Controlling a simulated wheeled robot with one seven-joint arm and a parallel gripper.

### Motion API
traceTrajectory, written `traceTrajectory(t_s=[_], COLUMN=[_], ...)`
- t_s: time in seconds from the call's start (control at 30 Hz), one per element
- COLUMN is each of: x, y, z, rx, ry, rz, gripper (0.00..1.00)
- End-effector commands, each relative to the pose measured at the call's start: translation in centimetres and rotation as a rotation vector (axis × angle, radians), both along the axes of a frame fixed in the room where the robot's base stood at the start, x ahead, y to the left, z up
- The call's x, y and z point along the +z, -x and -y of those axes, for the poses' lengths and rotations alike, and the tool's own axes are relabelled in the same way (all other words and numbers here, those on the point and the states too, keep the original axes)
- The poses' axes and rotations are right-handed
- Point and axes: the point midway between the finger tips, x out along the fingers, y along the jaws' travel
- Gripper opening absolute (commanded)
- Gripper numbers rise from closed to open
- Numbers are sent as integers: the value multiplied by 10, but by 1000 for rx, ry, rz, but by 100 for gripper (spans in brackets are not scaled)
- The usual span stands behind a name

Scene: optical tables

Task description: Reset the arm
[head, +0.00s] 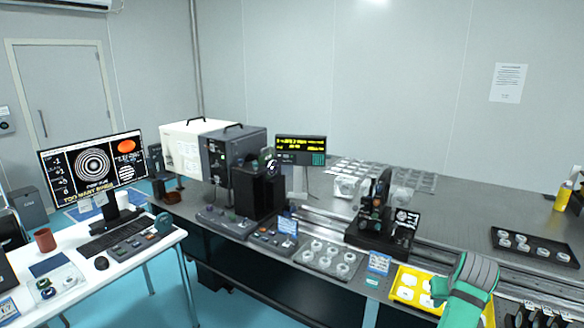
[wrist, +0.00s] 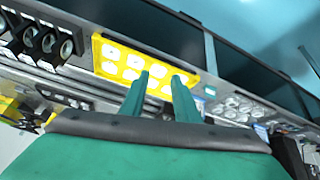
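My gripper (wrist: 160,77) shows in the wrist view as two green fingers with a gap between them. Nothing is held in the gap. Beyond the fingertips is the yellow tray (wrist: 103,46) with several white round pieces in it. In the head view my green and grey arm end (head: 470,285) is at the lower right, overlapping the right part of the yellow tray (head: 395,292). The fingertips are hard to make out there. I cannot tell the height of the fingers above the tray.
The optical table (head: 460,215) carries a dark optical mount (head: 385,215), a grey tray of round parts (head: 328,260) and a black tray (head: 540,247) at right. Black holders (wrist: 40,42) stand beside the yellow tray. A desk with a monitor (head: 95,165) is at left.

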Motion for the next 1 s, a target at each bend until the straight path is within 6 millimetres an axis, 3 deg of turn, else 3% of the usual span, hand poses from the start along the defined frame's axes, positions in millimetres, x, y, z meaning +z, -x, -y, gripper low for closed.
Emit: traceTrajectory(t_s=[0.27,0.47,0.7,1.0], x=[-52,-109,-188,-259], y=[2,11,33,85], z=[-16,-41,-94,-159], rx=[-5,-3,20,58], ry=[30,65,118,171], rz=[22,52,114,204], gripper=[29,29,29,29])
